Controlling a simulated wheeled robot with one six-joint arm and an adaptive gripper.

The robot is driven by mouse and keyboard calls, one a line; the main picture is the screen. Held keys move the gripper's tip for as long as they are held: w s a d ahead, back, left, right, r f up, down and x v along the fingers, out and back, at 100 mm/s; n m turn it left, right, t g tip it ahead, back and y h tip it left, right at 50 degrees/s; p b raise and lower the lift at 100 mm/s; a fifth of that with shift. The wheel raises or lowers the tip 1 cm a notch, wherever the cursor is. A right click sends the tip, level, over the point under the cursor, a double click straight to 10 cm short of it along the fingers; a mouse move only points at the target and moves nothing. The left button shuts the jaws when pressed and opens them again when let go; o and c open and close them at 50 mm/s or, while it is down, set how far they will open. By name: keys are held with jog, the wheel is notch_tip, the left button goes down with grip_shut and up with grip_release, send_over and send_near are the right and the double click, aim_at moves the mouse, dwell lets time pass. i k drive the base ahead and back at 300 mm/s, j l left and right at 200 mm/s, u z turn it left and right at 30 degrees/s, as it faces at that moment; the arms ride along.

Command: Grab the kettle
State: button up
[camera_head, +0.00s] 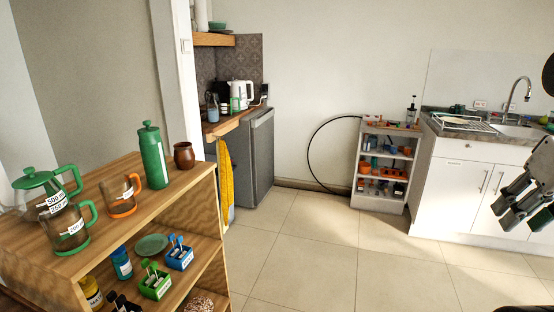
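A glass kettle-like pot (70,238) with a green lid and green handle stands upright on the left end of the wooden shelf top (115,205). A white electric kettle (243,93) stands on the wooden counter in the far nook. I cannot tell which of the two the task means. My gripper (523,222) hangs at the right edge, partly cut off, far from both. Its fingers look apart, with nothing seen between them.
An orange-handled glass mug (122,195), a green bottle (154,158) and a brown pot (184,155) share the shelf top. A small rack (382,170) and a sink cabinet (472,190) stand at the back right. The tiled floor (320,255) between is clear.

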aim_at(237, 89)
jog(key=i+u, duration=0.35)
jog(key=i, duration=1.8)
jog(key=i+z, duration=0.1)
jog(key=i, duration=0.45)
jog(key=i+j, duration=0.15)
jog(key=i, duration=0.45)
jog(key=i+j+z, duration=0.15)
jog(key=i, duration=0.4)
jog(key=i+j, duration=0.1)
jog(key=i, duration=0.45)
jog(key=i+j+z, duration=0.2)
jog(key=i+z, duration=0.15)
jog(key=i, duration=0.25)
